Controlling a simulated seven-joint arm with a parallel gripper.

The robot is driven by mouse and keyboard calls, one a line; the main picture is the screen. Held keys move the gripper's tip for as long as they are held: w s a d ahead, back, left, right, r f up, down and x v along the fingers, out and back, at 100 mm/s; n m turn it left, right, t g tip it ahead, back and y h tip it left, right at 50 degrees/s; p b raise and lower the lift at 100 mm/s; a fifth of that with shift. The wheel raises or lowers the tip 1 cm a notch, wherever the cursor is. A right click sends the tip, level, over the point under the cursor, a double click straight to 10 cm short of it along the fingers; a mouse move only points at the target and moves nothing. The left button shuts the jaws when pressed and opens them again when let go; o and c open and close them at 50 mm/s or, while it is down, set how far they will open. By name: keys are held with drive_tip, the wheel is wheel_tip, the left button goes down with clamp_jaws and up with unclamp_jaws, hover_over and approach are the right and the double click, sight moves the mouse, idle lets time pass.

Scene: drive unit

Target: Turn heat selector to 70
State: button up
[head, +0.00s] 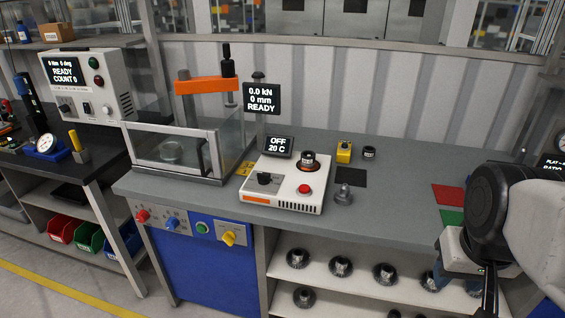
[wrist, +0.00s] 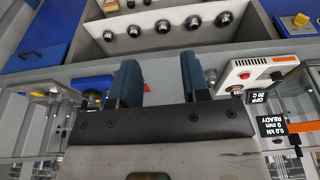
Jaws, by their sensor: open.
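The white heater unit (head: 281,194) stands on the grey bench near the middle of the head view. Its heat selector, a black knob (head: 265,179), is at the front left of its top. The small display (head: 279,146) behind it reads OFF, 20 C. The unit also shows at the right of the wrist view (wrist: 262,63), upside down. My gripper (wrist: 160,85) is open, with nothing between its two blue fingers. In the head view my arm is at the far right, well away from the selector; the fingertips are hard to make out there.
A red button (head: 305,189) and a dark cylinder (head: 308,158) in an orange ring share the unit's top. A glass-sided press (head: 182,150) stands to its left. A yellow block (head: 344,151) and a metal part (head: 344,194) sit to its right. Red (head: 448,194) and green mats lie nearer my arm.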

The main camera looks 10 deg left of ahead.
drive_tip(key=w+a+r+n, duration=0.2)
drive_tip(key=w+a, duration=0.1)
drive_tip(key=w, duration=0.4)
drive_tip(key=w+a+r+n, duration=0.1)
drive_tip(key=w+a+n, duration=0.25)
drive_tip(key=w, duration=0.35)
drive_tip(key=n+g, duration=0.3)
drive_tip(key=n, duration=0.9)
hover_over(264, 173)
drive_tip(key=f, duration=1.2)
drive_tip(key=shift+s+d+f, duration=0.1)
drive_tip(key=shift+d+f, duration=0.1)
drive_tip(key=shift+f, duration=0.05)
drive_tip(key=shift+a+f, duration=0.2)
drive_tip(key=shift+a, duration=0.15)
drive_tip(key=shift+f, duration=0.1)
drive_tip(key=shift+f, duration=3.8)
clamp_jaws()
